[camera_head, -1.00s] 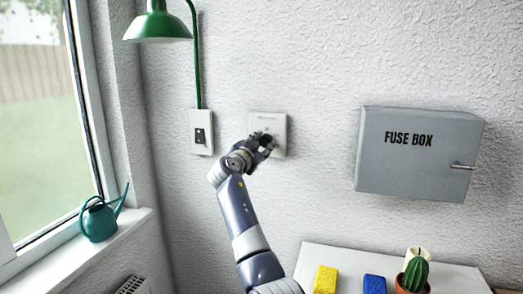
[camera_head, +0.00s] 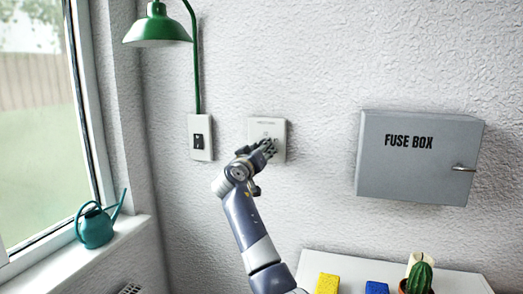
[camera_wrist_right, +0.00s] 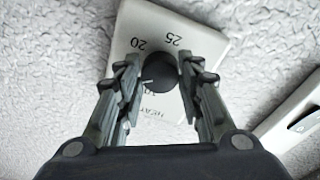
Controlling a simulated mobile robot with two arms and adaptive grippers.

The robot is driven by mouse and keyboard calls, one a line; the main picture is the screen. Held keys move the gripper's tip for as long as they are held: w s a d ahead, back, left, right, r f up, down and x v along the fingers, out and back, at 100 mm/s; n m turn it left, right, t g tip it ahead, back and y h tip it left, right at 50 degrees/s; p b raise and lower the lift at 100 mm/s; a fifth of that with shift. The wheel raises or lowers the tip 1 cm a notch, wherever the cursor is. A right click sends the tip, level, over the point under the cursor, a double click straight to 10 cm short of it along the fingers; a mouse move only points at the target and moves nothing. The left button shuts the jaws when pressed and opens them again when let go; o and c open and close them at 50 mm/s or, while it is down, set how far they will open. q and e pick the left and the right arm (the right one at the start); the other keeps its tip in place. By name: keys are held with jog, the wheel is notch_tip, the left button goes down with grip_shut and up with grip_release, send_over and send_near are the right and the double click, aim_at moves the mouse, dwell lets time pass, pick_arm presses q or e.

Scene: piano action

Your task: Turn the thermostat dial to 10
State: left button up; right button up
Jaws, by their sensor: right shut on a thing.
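The thermostat is a white plate (camera_head: 282,128) on the wall; it also shows in the right wrist view (camera_wrist_right: 207,50). Its round black dial (camera_wrist_right: 160,72) sits between the fingers in that view, with 20 and 25 printed around it. A small light mark shows on the dial's left side; the number it points to cannot be read surely. My right gripper (camera_head: 268,148) is at the plate, shut on the dial, which it mostly hides in the head view. The fingers (camera_wrist_right: 163,82) flank the dial on both sides. My left gripper is not in view.
A switch plate (camera_head: 200,150) is left of the thermostat, under a green lamp (camera_head: 158,27). A grey fuse box (camera_head: 415,175) hangs to the right. A watering can (camera_head: 97,228) stands on the windowsill. Sponges and a cactus (camera_head: 419,278) are on a white surface below.

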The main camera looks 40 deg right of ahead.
jog(key=shift+s+d+r+n+t+y+p, duration=0.1)
jog(key=shift+n+t+y+p, duration=0.15)
jog(key=shift+n+p, duration=2.05)
jog(key=shift+s+r+n+t+y+p, duration=0.2)
jog(key=shift+n+p, duration=0.9)
jog(key=shift+n, duration=2.4)
jog(key=shift+w+f, duration=0.15)
jog(key=shift+f, duration=0.05)
jog(key=o, duration=1.1)
jog(key=v, duration=1.2)
jog(key=shift+f, duration=0.15)
